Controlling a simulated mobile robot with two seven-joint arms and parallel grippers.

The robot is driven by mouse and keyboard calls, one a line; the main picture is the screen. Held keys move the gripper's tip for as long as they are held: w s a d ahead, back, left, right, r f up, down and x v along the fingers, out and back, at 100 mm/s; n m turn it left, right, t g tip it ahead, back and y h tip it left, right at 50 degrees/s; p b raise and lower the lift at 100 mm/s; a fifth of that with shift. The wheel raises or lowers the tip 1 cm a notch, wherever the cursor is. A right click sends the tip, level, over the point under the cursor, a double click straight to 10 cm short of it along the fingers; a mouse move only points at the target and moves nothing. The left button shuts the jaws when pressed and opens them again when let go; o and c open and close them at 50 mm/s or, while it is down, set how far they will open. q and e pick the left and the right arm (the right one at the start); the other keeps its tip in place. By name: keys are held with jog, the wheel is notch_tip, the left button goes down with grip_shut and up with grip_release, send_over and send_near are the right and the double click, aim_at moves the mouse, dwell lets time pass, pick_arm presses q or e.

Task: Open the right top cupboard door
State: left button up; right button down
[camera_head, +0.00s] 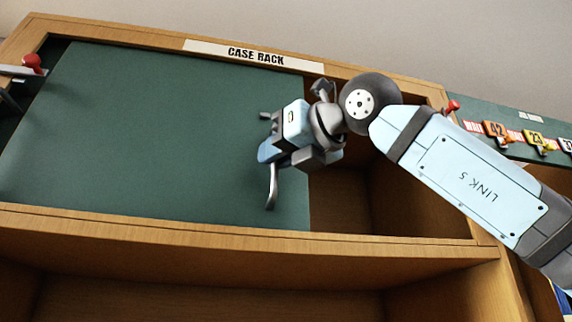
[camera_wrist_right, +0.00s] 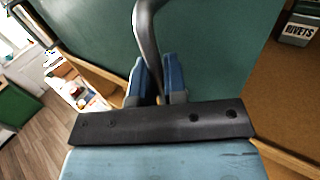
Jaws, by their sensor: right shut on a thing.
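The cupboard (camera_head: 120,232) is wooden and carries a "CASE RACK" label. Its green door panel (camera_head: 150,130) covers the left and middle part of the upper opening, and the right part is uncovered. A grey curved handle (camera_head: 272,188) is on the panel near its right edge. My right gripper (camera_head: 270,148) is shut on this handle. In the right wrist view the handle (camera_wrist_right: 148,35) passes between the blue fingers of the gripper (camera_wrist_right: 158,85), in front of the green panel (camera_wrist_right: 225,45). The fingers partly hide the handle. My left gripper is not in view.
The uncovered compartment (camera_head: 405,195) shows bare wood inside. A box marked "RIVETS" (camera_wrist_right: 299,29) shows at the right of the wrist view. A board with numbered tags (camera_head: 497,130) hangs right of the cupboard, behind my arm. An open shelf (camera_head: 200,295) lies below.

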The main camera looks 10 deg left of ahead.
jog(key=c, duration=1.2)
grip_release()
jog(key=b+v, duration=0.3)
jog(key=v, duration=1)
jog(key=shift+s+d, duration=0.3)
